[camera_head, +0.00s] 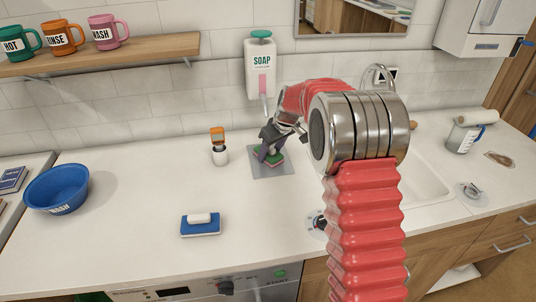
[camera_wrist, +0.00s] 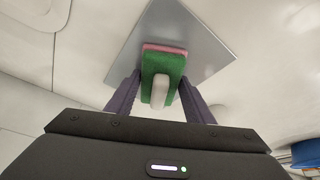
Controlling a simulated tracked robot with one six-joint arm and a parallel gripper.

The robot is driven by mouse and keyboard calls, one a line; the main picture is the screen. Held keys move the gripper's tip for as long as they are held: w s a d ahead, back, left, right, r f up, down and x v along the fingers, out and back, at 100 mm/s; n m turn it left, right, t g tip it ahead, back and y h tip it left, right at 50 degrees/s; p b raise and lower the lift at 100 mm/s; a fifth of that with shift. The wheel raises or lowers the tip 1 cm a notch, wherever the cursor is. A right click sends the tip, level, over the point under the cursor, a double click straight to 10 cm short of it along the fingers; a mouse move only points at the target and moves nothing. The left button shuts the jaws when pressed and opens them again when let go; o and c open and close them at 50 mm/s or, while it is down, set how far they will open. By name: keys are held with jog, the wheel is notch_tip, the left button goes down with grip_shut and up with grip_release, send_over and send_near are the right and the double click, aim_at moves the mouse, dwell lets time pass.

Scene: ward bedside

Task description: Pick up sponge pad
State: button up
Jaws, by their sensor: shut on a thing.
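The sponge pad (camera_head: 274,158) is green with a pink layer. In the head view it is at the grey square plate (camera_head: 262,175) on the counter, partly hidden by my gripper (camera_head: 268,143). The wrist view shows the sponge pad (camera_wrist: 163,67) between the two dark fingers of my gripper (camera_wrist: 160,90), with a pale rounded piece on its near face. The grey plate (camera_wrist: 205,45) lies behind it there. My gripper is shut on the sponge pad. I cannot tell whether the pad touches the plate.
A small white holder (camera_head: 220,156) with an orange-topped item stands left of the plate. A blue pad with a white bar (camera_head: 200,224) lies nearer. A blue bowl (camera_head: 57,188) is at far left. A soap dispenser (camera_head: 261,65) hangs above. The sink (camera_head: 430,180) is at right.

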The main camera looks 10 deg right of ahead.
jog(key=shift+r, duration=0.1)
jog(key=shift+s+r, duration=0.15)
jog(key=shift+r, duration=0.4)
notch_tip(320, 180, up, 6)
jog(key=shift+f, duration=0.15)
jog(key=s, duration=1.9)
jog(key=shift+s, duration=0.35)
jog(key=o, duration=0.6)
jog(key=c, duration=0.4)
